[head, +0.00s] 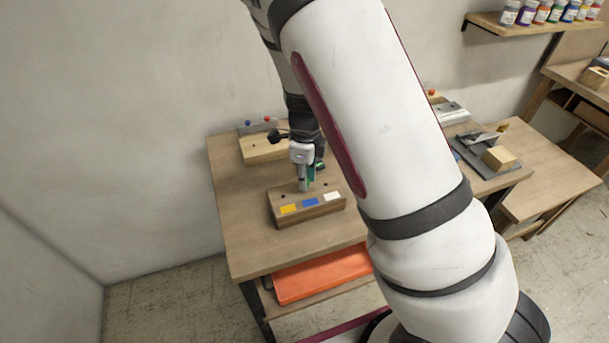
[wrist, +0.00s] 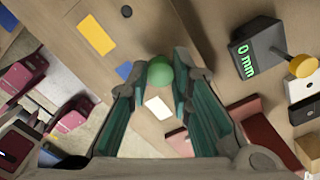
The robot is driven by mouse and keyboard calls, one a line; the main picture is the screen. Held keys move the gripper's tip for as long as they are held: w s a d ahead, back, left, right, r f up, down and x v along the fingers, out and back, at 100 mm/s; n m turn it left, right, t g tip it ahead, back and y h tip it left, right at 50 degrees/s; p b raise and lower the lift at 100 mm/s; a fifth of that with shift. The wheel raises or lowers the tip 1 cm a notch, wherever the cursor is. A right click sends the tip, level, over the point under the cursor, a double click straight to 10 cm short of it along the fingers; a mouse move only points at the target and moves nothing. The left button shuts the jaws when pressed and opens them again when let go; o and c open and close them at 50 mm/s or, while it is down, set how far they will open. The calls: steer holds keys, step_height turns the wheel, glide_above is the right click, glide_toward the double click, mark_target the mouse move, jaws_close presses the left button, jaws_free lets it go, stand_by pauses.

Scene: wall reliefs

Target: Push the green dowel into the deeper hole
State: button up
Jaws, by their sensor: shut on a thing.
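The green dowel (wrist: 159,72) shows its round end between my fingertips in the wrist view. My gripper (wrist: 160,80) is shut on it. The wooden block (head: 309,212) lies on the table and carries yellow, blue and white labels on its front. In the wrist view the yellow label (wrist: 96,35), blue label (wrist: 123,71) and white label (wrist: 158,107) show beside the dowel. A dark hole (wrist: 126,11) shows in the block near the yellow label. In the head view my gripper (head: 304,187) is over the block's middle. Whether the dowel's lower end is in a hole is hidden.
A dark gauge (wrist: 250,58) reads "0 mm" beside a yellow knob (wrist: 303,66). A wooden block with blue and red knobs (head: 262,148) stands at the table's back. The table's front left (head: 245,245) is clear. An orange tray (head: 320,274) lies below.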

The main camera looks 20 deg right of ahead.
steer(key=shift+f+b, duration=0.3)
steer(key=shift+f, duration=0.7)
steer(key=o, duration=1)
steer(key=s+a+r+n+t+y, duration=0.1)
steer(key=s+r+n, duration=0.25)
steer(key=r, duration=0.65)
steer(key=s+r+n+y, duration=0.15)
steer(key=r+n, duration=0.25)
steer(key=r, duration=0.7)
steer(key=s+r+n+t, duration=0.1)
steer(key=s+r+n, duration=0.2)
steer(key=s+n, duration=0.2)
steer(key=s+r+n+t+h, duration=0.1)
steer(key=s+r+n+t, duration=0.1)
steer(key=s+r+n, duration=0.2)
steer(key=s+d+r+n+t+h, duration=0.1)
steer(key=s+r+n, duration=0.3)
steer(key=s+n, duration=0.4)
steer(key=shift+t+h, duration=0.25)
steer(key=shift+t, duration=0.05)
